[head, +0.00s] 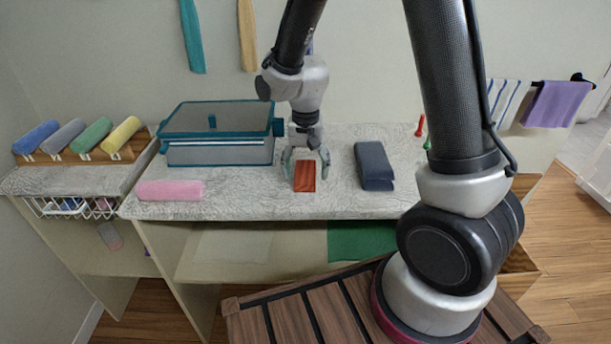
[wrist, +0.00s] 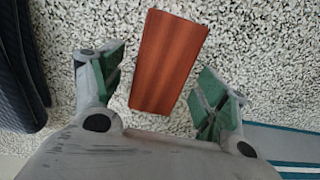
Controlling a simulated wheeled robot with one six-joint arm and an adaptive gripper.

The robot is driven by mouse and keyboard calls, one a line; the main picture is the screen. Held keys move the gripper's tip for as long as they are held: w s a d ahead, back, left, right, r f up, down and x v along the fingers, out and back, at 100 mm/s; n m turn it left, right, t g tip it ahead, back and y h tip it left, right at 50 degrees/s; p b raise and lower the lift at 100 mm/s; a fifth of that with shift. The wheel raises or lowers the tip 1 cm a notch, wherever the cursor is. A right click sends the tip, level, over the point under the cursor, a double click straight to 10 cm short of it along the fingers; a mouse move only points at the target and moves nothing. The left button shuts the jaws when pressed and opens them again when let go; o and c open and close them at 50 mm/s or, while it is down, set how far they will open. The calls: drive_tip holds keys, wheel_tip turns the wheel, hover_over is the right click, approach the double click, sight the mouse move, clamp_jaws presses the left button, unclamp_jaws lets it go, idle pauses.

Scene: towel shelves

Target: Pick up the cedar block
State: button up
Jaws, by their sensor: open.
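The cedar block (head: 305,177) is a reddish-brown wooden block lying on the speckled counter, near its front edge in the head view. My gripper (head: 306,165) is over it, pointing down, with its fingers open. In the wrist view the block (wrist: 169,62) lies tilted between my gripper's two green-padded fingers (wrist: 160,92), with a gap on each side. The fingers do not touch it. The head view does not clearly show how high the fingertips are above the counter.
A teal-edged clear box (head: 220,133) stands left of the block, and a dark folded towel (head: 374,165) lies to its right. A pink rolled towel (head: 171,190) lies at the front left. Several rolled towels (head: 92,134) sit in a wooden rack. Red and green small items (head: 420,126) stand behind right.

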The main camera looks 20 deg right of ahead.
drive_tip(key=c, duration=1.1)
drive_tip(key=shift+r, duration=0.1)
